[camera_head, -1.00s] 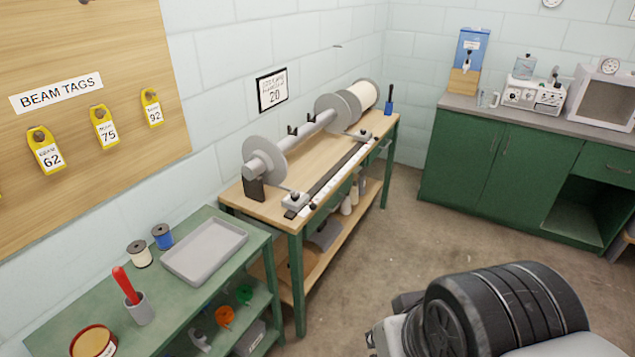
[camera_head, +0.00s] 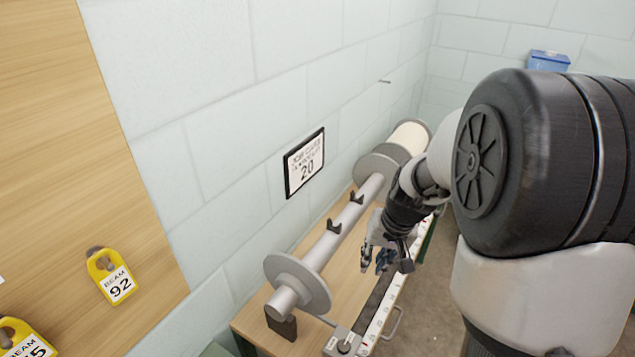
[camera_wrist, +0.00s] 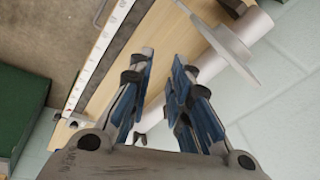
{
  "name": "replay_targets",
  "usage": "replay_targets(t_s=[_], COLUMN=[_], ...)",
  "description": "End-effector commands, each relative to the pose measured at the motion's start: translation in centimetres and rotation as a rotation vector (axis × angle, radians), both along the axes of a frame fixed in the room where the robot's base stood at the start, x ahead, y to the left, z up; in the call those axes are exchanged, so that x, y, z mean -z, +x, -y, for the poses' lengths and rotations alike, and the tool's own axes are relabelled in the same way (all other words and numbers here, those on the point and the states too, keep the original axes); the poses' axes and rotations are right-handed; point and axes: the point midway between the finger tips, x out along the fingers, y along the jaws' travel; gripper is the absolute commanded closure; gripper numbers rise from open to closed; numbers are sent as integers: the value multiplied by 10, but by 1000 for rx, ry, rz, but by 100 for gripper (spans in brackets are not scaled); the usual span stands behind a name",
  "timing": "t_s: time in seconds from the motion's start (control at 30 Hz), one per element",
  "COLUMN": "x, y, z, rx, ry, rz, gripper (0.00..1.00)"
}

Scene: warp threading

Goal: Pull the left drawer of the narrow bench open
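The narrow bench (camera_head: 250,322) has a wooden top and carries a long grey roller with flanges. A metal pull handle (camera_head: 391,323) sticks out from its front side near the left end; the drawer face below it is not visible from above. My gripper (camera_head: 376,262) hangs over the bench top, in front of the roller, further back than this handle and apart from it. In the wrist view my gripper (camera_wrist: 164,58) has its blue-padded fingers spread with nothing between them. A metal handle (camera_wrist: 100,12) also shows at the bench edge there, away from the fingers.
The grey roller (camera_head: 325,245) and its flange (camera_head: 300,285) stand close beside my gripper. A white numbered strip (camera_head: 380,318) runs along the front edge. The brown floor (camera_head: 430,305) in front looks clear. A tag board (camera_head: 90,150) is on the left wall.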

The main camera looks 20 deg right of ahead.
Motion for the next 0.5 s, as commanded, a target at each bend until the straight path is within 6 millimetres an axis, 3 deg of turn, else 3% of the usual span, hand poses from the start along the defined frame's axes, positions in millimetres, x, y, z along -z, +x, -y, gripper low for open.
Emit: replay_targets(t_s=[0.03, 0.13, 0.3, 0.5], x=[13, 50, 116, 173], y=[5, 12, 3, -18], z=[20, 57, 109, 140], rx=[48, 133, 266, 365], ry=[21, 49, 88, 111], rz=[-25, -52, -94, -127], gripper=[82, 82, 82, 82])
